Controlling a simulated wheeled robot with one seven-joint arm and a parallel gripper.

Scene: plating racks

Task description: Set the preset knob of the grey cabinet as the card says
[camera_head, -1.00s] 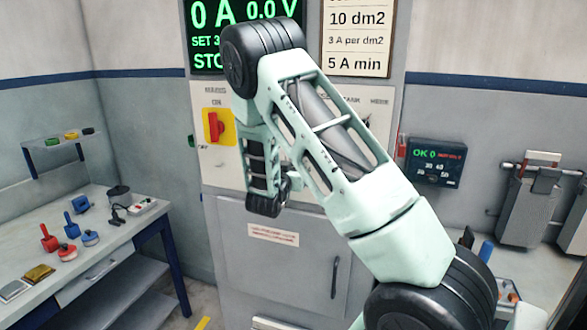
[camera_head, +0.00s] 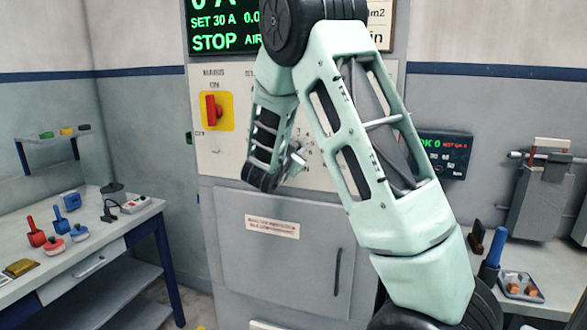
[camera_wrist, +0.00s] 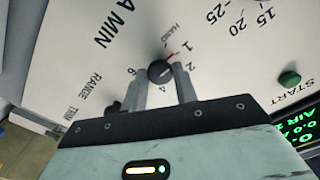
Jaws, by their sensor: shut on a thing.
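The grey cabinet (camera_head: 230,245) stands in the middle of the head view, with a pale control panel on its front. In the wrist view my gripper (camera_wrist: 163,88) is shut on a small black knob (camera_wrist: 160,70), one finger on each side. Around the knob are the marks HAND, 1, 2, 4 and another numeral. A reddish line at its edge lies towards HAND and 1; the exact setting is unclear. In the head view my gripper (camera_head: 298,158) is at the panel, and my arm hides the knob. The card (camera_head: 380,32) is mostly hidden behind my arm.
A green-lit display (camera_head: 222,30) reads SET 30 A and STOP. The red mains switch (camera_head: 212,108) is left of my gripper. The wrist view shows a green START button (camera_wrist: 289,78) and a small dark knob (camera_wrist: 113,107) by RANGE and TRIM. A workbench (camera_head: 125,225) stands left.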

